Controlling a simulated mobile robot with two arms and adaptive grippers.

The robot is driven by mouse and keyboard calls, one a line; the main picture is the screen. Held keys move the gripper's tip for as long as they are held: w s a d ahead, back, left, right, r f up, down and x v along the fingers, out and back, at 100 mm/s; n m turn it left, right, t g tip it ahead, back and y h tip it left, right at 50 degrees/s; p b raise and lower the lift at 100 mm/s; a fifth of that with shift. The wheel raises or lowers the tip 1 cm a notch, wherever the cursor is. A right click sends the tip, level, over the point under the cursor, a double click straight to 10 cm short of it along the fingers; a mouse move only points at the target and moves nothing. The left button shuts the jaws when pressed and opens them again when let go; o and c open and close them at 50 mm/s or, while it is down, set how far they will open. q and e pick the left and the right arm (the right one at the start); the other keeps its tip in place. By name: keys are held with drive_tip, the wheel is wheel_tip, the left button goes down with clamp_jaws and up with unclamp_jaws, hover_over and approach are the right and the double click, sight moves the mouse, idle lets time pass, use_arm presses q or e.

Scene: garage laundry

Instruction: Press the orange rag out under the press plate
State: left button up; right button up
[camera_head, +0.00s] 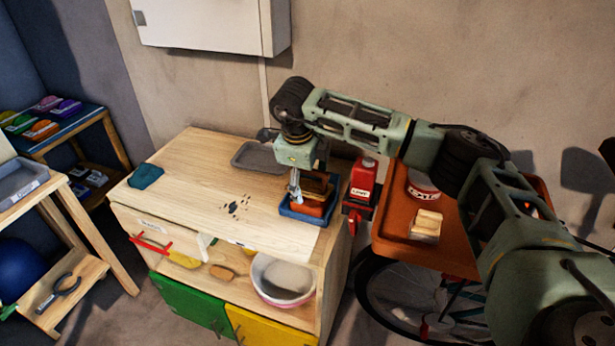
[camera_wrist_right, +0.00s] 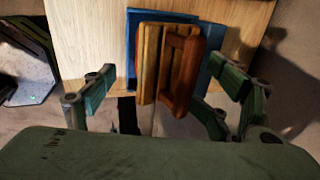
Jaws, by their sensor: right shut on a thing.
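The wooden press plate (camera_head: 318,186) with its raised bar is over the blue tray (camera_head: 290,214) at the worktop's front right corner. The orange rag (camera_head: 309,208) shows as an orange band in the tray, under the plate. My right gripper (camera_head: 296,190) points down at the plate and is shut on it. In the right wrist view, the plate (camera_wrist_right: 148,62) lies between the two fingers, with the blue tray (camera_wrist_right: 131,50) behind it. My left gripper is out of view.
A grey tray (camera_head: 258,157) lies behind, and a teal cloth (camera_head: 146,176) at the left. Dark specks (camera_head: 234,207) lie mid-worktop. The worktop's middle is mostly free.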

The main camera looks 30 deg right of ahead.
drive_tip(key=shift+o, duration=0.5)
drive_tip(key=shift+s+a+r+p, duration=0.15)
drive_tip(key=shift+s+a+p, duration=0.3)
drive_tip(key=shift+s+a, duration=0.95)
drive_tip(key=shift+s+a+r, duration=0.3)
drive_tip(key=shift+a, duration=0.2)
drive_tip(key=c, duration=0.7)
drive_tip(key=shift+s+a+r+p, duration=0.55)
drive_tip(key=shift+s+a+r, duration=0.2)
drive_tip(key=shift+s+a, duration=0.3)
drive_tip(key=shift+c, duration=0.2)
drive_tip(key=shift+w, duration=0.1)
drive_tip(key=v, duration=1.2)
